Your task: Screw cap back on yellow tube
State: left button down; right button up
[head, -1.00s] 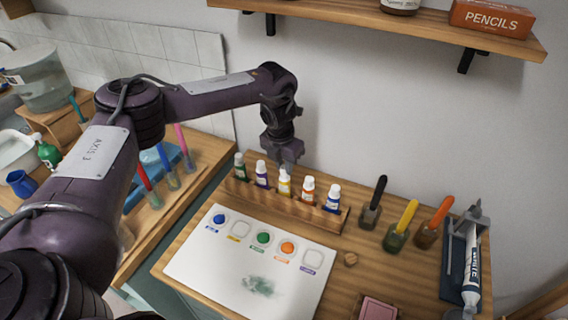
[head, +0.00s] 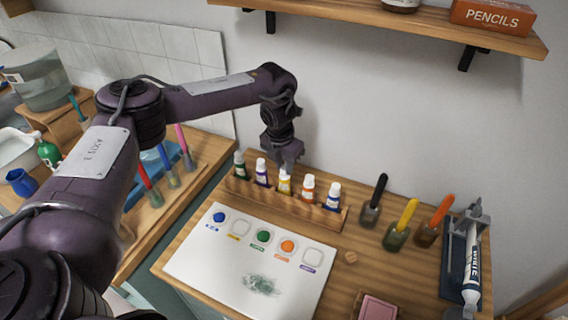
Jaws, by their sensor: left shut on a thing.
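The yellow tube (head: 285,187) stands upright in the middle of a wooden rack (head: 268,204), with a yellow-banded label and a white cap at its top. My left gripper (head: 286,170) comes down from above and is shut at the white cap of the yellow tube. Its fingers hide most of the cap, so I cannot tell how the cap sits on the neck. My right gripper is not in view.
Green, purple (head: 262,172), orange (head: 308,187) and blue (head: 333,196) tubes stand close on both sides in the rack. A white palette sheet (head: 200,268) lies in front. Brushes in jars (head: 397,232) and a white tube in a stand (head: 471,262) are at right. A shelf (head: 400,28) hangs above.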

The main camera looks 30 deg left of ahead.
pick_arm(q)
jog(key=shift+f, duration=0.15)
dwell(0.4)
jog(key=c, duration=0.9)
grip_release()
jog(key=shift+o, duration=0.2)
jog(key=shift+r+p, duration=2.7)
jog(key=shift+r, duration=0.85)
jog(key=shift+f, duration=0.1)
